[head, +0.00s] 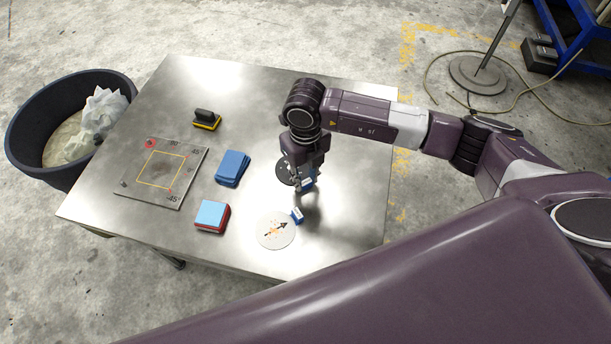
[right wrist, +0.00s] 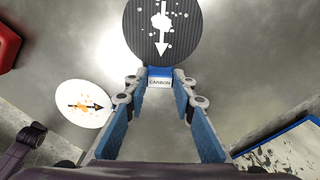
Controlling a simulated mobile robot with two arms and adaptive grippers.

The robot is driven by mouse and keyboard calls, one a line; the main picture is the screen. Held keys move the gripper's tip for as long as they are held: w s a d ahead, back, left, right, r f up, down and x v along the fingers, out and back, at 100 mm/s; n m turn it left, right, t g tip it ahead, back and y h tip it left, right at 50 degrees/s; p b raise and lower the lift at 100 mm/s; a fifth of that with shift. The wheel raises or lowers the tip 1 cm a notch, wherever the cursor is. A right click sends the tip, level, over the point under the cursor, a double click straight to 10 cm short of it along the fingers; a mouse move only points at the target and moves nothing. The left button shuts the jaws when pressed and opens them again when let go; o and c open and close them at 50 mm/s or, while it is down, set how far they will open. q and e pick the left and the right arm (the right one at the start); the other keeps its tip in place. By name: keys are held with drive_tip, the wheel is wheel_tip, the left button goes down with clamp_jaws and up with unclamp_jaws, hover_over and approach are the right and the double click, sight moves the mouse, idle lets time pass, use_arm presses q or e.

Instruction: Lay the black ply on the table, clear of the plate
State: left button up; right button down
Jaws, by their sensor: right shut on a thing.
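The black ply (right wrist: 162,40) is a round dark disc with a white arrow and a blue tab (right wrist: 160,74) marked CARBON. My right gripper (right wrist: 159,84) is shut on that tab. In the head view the black ply (head: 284,174) shows partly behind my right gripper (head: 306,186), over the right half of the table (head: 340,215). I cannot tell whether the disc touches the table. The plate (head: 140,186), a grey square sheet with a yellow outline and angle marks, lies well to the left, apart from the ply. My left gripper is not in view.
A white ply (head: 270,236) with an arrow and blue tab lies nearby, in front. A dark bin (head: 28,110) stands left. The table's right side is clear.

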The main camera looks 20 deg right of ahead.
drive_tip(key=c, duration=1.6)
unclamp_jaws()
drive_tip(key=shift+f, duration=0.15)
drive_tip(key=shift+r, duration=0.7)
wheel_tip(320, 180, up, 11)
drive_tip(key=shift+b, duration=0.55)
